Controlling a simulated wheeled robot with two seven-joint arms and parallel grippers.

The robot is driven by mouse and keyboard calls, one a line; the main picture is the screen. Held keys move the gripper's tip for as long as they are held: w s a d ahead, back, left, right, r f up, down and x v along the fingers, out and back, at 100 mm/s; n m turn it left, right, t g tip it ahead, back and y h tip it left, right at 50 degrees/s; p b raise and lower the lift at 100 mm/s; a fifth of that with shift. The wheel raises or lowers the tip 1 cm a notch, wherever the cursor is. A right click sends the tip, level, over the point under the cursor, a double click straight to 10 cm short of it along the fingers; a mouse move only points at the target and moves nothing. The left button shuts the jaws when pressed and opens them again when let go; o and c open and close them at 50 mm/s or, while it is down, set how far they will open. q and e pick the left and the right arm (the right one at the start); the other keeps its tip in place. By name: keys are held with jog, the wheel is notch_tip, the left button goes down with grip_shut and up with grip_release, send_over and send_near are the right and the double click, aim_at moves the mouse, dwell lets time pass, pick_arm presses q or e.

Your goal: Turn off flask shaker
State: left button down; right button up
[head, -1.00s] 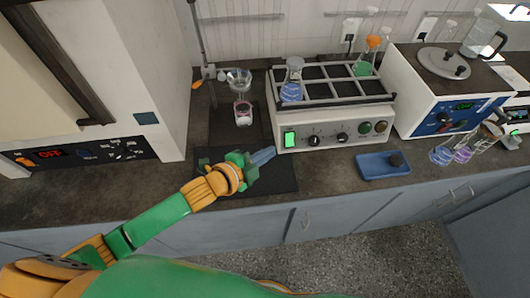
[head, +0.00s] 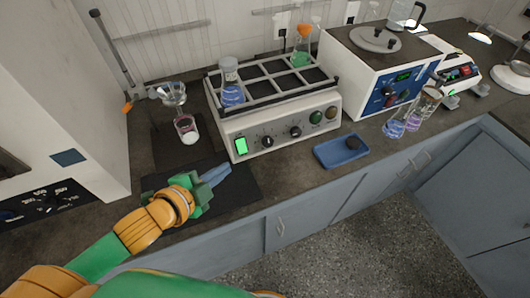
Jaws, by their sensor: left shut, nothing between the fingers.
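The flask shaker (head: 275,137) is a cream box with a dark-railed rack on top. On its front face are a green-lit switch (head: 240,146) at the left end, two black knobs, and a green and a red button at the right. A flask with blue liquid (head: 231,88) and a flask with green liquid and an orange top (head: 302,48) stand in the rack. My left gripper (head: 222,173) is shut and empty, over the dark mat, just in front of and below the green switch, apart from it. My right gripper is out of view.
A funnel over a small beaker (head: 186,128) stands at left. A hot-plate-like box (head: 360,86) and beakers (head: 396,126) are at right. The dark mat (head: 243,188) is otherwise bare.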

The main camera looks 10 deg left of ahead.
pick_arm(q)
jog(key=b, duration=0.1)
send_near(242, 146)
jog(key=w+d+f, duration=0.1)
jog(key=w+d, duration=0.1)
jog(key=w, duration=0.1)
jog(key=w+d+f, duration=0.1)
jog(key=d, duration=0.1)
jog(key=shift+w+f, duration=0.25)
jog(key=shift+f, duration=0.1)
jog(key=shift+w+a+f, duration=0.3)
jog(key=shift+w+f, duration=0.05)
jog(key=shift+f, duration=0.05)
